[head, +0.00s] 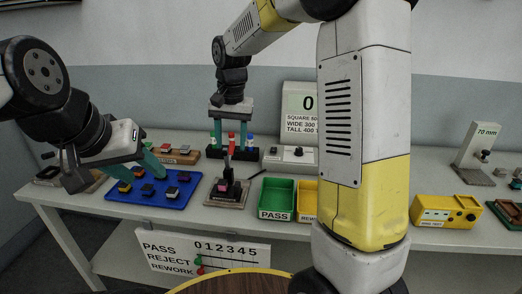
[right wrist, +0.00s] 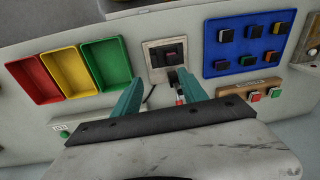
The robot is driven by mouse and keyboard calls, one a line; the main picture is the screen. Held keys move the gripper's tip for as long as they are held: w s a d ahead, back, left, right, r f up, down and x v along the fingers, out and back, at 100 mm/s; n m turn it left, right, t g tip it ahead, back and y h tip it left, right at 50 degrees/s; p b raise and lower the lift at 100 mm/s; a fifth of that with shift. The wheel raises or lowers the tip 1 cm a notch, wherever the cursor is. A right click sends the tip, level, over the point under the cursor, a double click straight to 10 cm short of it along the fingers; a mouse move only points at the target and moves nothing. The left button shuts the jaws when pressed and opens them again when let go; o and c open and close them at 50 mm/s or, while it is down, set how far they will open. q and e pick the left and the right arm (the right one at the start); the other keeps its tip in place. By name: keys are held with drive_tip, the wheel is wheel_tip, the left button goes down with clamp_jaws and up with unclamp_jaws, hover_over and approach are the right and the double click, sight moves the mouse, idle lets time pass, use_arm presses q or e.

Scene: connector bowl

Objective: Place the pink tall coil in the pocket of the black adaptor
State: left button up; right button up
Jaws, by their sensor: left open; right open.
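A dark block with a pink patch (head: 226,187) stands on a square fixture plate (head: 240,204) in the middle of the table. The pink patch may be the coil and the dark part the black adaptor; whether one sits in the other cannot be told. The right wrist view shows the fixture (right wrist: 149,58) with a dark piece at its centre. My right gripper (head: 231,148) points down behind the fixture, open, near upright red, blue and green items; nothing is clearly held. My left gripper (head: 116,178) is open over the blue board, its fingers apart.
The blue board (head: 172,200) carries several small dark blocks with coloured tops. A green PASS bin (head: 277,184) and a yellow bin (head: 306,188) stand right of the fixture. A wooden button strip (head: 184,158) lies behind the board. My right arm hides part of the table.

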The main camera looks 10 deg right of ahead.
drive_tip(key=s+d+r+n+t, duration=0.1)
drive_tip(key=s+d+r, duration=0.1)
drive_tip(key=s, duration=0.5)
drive_tip(key=s+d+r+n+t+y, duration=0.1)
drive_tip(key=s+d+r+t, duration=0.1)
drive_tip(key=s+d, duration=0.3)
drive_tip(key=s+d+r+n+t, duration=0.1)
drive_tip(key=s+d+r+t, duration=0.1)
drive_tip(key=s, duration=0.8)
drive_tip(key=shift+d+r+y, duration=0.3)
drive_tip(key=shift+d+r, duration=0.3)
drive_tip(key=shift+d, duration=0.15)
drive_tip(key=shift+s, duration=0.1)
